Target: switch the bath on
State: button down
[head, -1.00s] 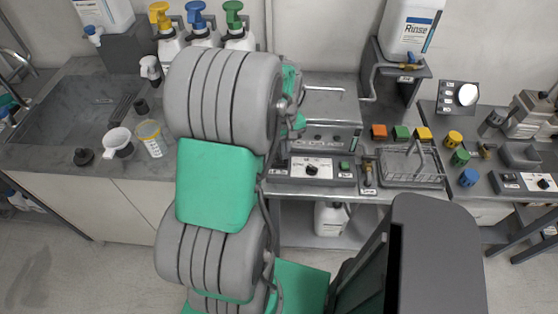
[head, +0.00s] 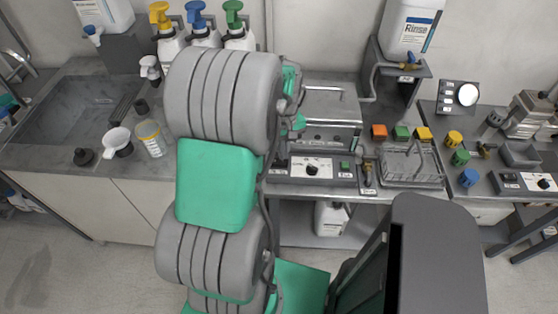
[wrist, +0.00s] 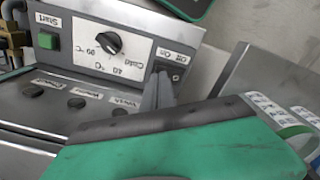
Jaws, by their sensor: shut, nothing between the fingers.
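The bath (head: 330,105) is a steel box at the back of the counter, partly hidden by my arm. Its front control panel (head: 325,170) carries a black dial and a green button. In the wrist view the panel appears upside down, with the dial (wrist: 109,43) marked Cold, 40 °C and 60 °C, and the green Start button (wrist: 48,40). The On/Off switch (wrist: 174,70) is at the panel's other end. My gripper (wrist: 158,88) is shut and empty, its tips right by the switch; I cannot tell whether they touch. The switch's position is unclear.
A wire basket (head: 410,165) and coloured blocks (head: 401,132) stand right of the bath. A small lever tap (head: 368,173) is beside the panel. A sink (head: 65,108) and pump bottles (head: 207,35) are to the left. A rinse container (head: 410,30) stands at the back.

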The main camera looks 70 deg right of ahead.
jog(key=shift+f+b, duration=0.4)
jog(key=shift+f, duration=0.25)
notch_tip(320, 180, up, 7)
jog(key=p, duration=0.5)
dwell(0.4)
